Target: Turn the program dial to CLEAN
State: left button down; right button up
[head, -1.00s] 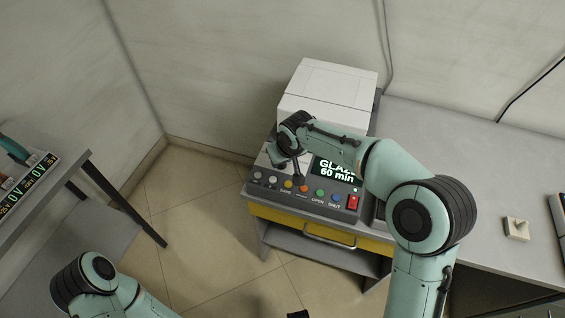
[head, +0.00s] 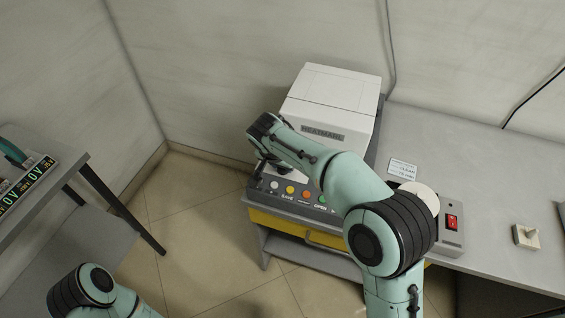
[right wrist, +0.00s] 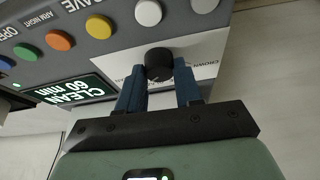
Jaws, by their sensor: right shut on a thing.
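The program dial (right wrist: 158,58) is a black round knob on a pale plate, in the right wrist view. My right gripper (right wrist: 159,70) is shut on it, with one blue finger on each side. The panel's display (right wrist: 70,90) reads "CLEAN 60 min" there. Which printed mark the dial points to is not clear. In the head view, my right arm reaches over the white furnace (head: 330,100) and its control panel (head: 296,208), hiding the dial and display. My left arm shows at the lower left, but its gripper is out of view.
Coloured push buttons line the panel, among them an orange one (right wrist: 58,40). A device with a red switch (head: 452,222) stands right of my right arm. A small beige block (head: 526,236) lies on the grey bench (head: 480,180), which has clear room behind.

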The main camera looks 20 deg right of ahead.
jog(key=shift+m, duration=0.5)
jog(key=o, duration=1)
jog(key=p+v, duration=0.1)
jog(key=v, duration=1.2)
jog(key=shift+w+a+r+p, duration=0.15)
jog(key=shift+a+p, duration=0.1)
jog(key=shift+p, duration=0.15)
